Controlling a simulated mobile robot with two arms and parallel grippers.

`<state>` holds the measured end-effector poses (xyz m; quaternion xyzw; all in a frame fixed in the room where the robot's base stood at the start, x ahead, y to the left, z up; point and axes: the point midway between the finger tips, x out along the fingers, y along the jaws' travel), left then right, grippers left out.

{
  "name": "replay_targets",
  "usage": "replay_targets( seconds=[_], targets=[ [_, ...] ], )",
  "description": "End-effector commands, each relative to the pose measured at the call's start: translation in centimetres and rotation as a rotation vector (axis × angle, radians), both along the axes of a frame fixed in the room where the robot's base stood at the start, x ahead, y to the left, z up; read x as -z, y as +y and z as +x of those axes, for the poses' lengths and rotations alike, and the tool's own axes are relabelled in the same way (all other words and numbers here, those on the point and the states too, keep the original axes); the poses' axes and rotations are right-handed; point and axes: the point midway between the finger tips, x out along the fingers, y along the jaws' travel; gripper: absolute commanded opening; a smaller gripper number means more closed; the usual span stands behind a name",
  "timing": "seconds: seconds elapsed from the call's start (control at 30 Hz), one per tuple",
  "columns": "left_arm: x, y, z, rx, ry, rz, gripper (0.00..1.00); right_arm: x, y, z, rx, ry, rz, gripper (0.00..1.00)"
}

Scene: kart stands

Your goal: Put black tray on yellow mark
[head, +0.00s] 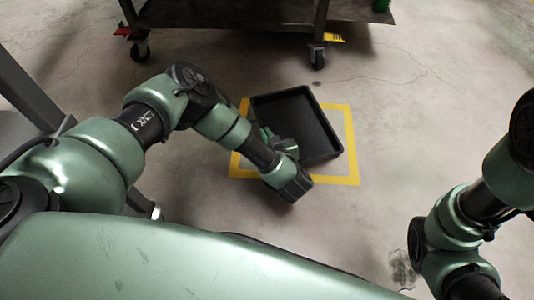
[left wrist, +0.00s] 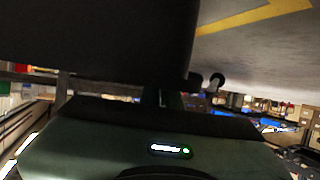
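The black tray (head: 311,122) is over the yellow mark (head: 354,165), a yellow square outline on the floor. It sits turned relative to the outline, and its upper left corner covers part of the line. My left gripper (head: 268,136) is at the tray's left side and appears shut on its edge; the fingertips are mostly hidden. In the left wrist view the tray (left wrist: 95,45) fills the upper left as a dark shape, right by the gripper, with the yellow mark (left wrist: 250,18) beyond. I cannot tell whether the tray touches the floor. My right gripper is out of view.
A dark wheeled cart (head: 235,14) stands behind the mark, with casters close to it. A grey metal frame (head: 30,95) is at the left beside my left arm. The concrete floor (head: 420,110) right of the mark is clear.

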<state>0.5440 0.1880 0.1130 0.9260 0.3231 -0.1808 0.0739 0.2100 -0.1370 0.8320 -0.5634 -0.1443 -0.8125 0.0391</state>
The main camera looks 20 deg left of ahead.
Motion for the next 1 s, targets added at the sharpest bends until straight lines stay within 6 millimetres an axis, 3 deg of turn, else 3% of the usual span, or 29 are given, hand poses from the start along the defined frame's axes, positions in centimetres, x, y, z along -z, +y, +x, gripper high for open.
replay_targets(
  seconds=[0.03,0.27,0.53,0.93,1.0],
  targets=[
    [1.4,0.0,0.1,-0.001,-0.003,-0.001,0.0,1.3,0.0,0.0,0.0,0.0,0.0,0.36],
    [2.8,0.0,0.1,-0.001,-0.003,-0.001,0.0,2.2,0.0,0.0,0.0,0.0,0.0,0.36],
    [6.7,0.0,0.1,-0.001,-0.003,0.0,0.0,5.3,0.0,-0.1,0.0,-0.001,-0.001,0.36],
    [6.8,0.0,0.1,-0.001,-0.003,0.0,0.0,5.0,0.0,0.0,0.001,0.001,-0.001,0.36],
    [6.9,0.0,0.0,0.0,0.0,0.0,0.23,5.1,0.0,0.0,0.001,0.001,-0.001,0.36]
  ],
)
